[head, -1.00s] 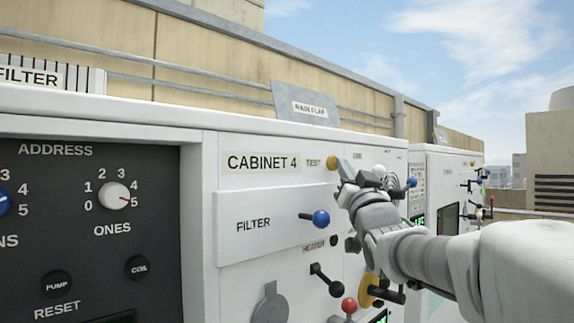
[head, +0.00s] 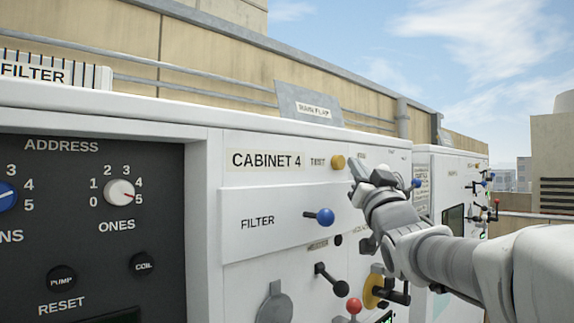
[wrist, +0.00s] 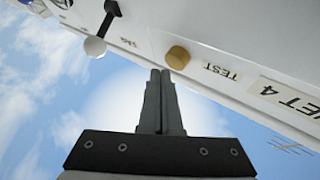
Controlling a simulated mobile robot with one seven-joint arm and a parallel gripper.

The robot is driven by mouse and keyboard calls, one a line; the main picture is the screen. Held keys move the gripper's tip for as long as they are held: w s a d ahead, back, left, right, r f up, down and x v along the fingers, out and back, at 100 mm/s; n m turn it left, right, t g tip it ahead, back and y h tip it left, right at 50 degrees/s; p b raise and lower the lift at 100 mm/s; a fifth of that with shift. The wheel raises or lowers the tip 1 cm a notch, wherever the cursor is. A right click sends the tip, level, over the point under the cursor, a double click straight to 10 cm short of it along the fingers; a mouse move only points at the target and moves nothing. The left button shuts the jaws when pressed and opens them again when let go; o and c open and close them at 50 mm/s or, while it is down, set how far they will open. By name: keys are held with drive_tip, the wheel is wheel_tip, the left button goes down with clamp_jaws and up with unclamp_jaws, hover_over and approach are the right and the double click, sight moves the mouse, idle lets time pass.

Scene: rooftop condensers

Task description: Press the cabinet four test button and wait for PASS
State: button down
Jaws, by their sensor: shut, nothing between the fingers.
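The yellow test button (head: 338,162) is on the white front of cabinet 4, just right of the word TEST and the CABINET 4 label (head: 266,160). My gripper (head: 354,168) is shut and empty, with its tips close to the right of the button in the head view. In the wrist view the button (wrist: 178,57) sits just beyond and slightly right of my shut fingertips (wrist: 160,72). I cannot tell a contact; a small gap shows. No PASS reading is legible; my arm hides part of the cabinet's right side.
A white-knobbed lever (wrist: 96,46) is left of the fingers in the wrist view. Below the button are a blue FILTER knob (head: 325,216), a black lever (head: 331,279) and a red knob (head: 354,306). A dark ADDRESS panel (head: 90,215) is at left.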

drive_tip(key=s+d, duration=0.1)
drive_tip(key=s, duration=0.1)
drive_tip(key=s+d+b, duration=0.1)
drive_tip(key=d, duration=0.1)
drive_tip(key=shift+s+d, duration=0.2)
drive_tip(key=shift+s, duration=0.15)
idle(0.7)
drive_tip(key=s+f+g+h, duration=0.1)
drive_tip(key=s+f+g, duration=0.2)
drive_tip(key=f, duration=0.4)
drive_tip(key=s+f+m+g+h, duration=0.1)
drive_tip(key=s+f+g, duration=0.15)
drive_tip(key=f, duration=0.35)
drive_tip(key=s+f+g+h, duration=0.1)
drive_tip(key=s+f+g, duration=0.1)
drive_tip(key=f+g, duration=0.35)
drive_tip(key=s+a+f+n+g, duration=0.1)
drive_tip(key=s+a+f+g, duration=0.1)
drive_tip(key=s+f, duration=0.7)
drive_tip(key=s+a+f+n+g+y, duration=0.1)
drive_tip(key=s+a+f+g, duration=0.2)
drive_tip(key=s+f, duration=0.7)
drive_tip(key=shift+s+a+f+n+g, duration=0.15)
drive_tip(key=shift+a+f+n+g, duration=0.2)
drive_tip(key=shift+f+g, duration=0.5)
drive_tip(key=shift+r, duration=0.2)
